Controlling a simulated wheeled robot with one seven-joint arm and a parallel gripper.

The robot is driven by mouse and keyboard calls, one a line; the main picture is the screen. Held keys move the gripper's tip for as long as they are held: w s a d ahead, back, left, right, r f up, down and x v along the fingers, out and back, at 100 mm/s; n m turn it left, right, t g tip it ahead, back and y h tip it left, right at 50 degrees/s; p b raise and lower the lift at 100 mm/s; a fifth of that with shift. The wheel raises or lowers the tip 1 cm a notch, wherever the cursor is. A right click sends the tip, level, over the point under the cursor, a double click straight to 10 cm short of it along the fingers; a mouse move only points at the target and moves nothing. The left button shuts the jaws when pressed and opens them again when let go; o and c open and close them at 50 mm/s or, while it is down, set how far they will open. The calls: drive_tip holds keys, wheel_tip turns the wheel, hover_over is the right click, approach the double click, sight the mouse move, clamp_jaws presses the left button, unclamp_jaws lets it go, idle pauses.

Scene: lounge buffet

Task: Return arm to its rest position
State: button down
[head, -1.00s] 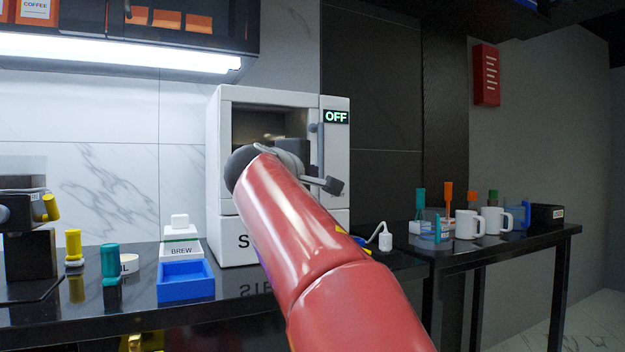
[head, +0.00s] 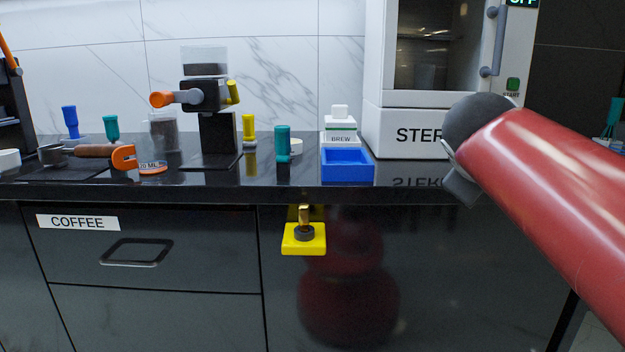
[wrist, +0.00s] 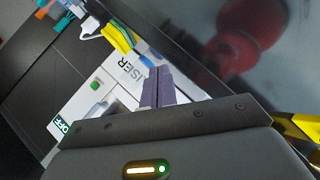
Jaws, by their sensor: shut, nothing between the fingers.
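My red arm (head: 560,190) reaches in from the right side of the head view. Its dark end is in front of the white steriliser (head: 415,133). Only a grey part of my gripper (head: 460,186) shows there, low by the counter edge; the fingers cannot be made out. In the wrist view the two purple fingers of my gripper (wrist: 157,87) lie together with nothing between them. The steriliser (wrist: 80,110) also shows there, tilted, with its green button and OFF display.
The black counter (head: 230,190) holds a blue tray (head: 347,178), a BREW container (head: 340,132), a teal tamper-like object (head: 282,142) and a coffee machine (head: 218,130). A yellow block (head: 304,238) sticks out below the counter edge. A COFFEE drawer (head: 140,235) is shut.

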drive_tip(key=s+a+f+m+g+y, duration=0.2)
drive_tip(key=s+a+f, duration=0.4)
drive_tip(key=s+f, duration=0.3)
drive_tip(key=s+a+f+m+g+y, duration=0.2)
drive_tip(key=s+a+f, duration=0.4)
drive_tip(key=f, duration=1.1)
drive_tip(key=s+m+y, duration=0.1)
drive_tip(key=s+y, duration=0.1)
drive_tip(key=s, duration=0.2)
drive_tip(key=shift+s+a+m+y, duration=0.2)
drive_tip(key=shift+m+y, duration=0.1)
drive_tip(key=shift+y, duration=0.1)
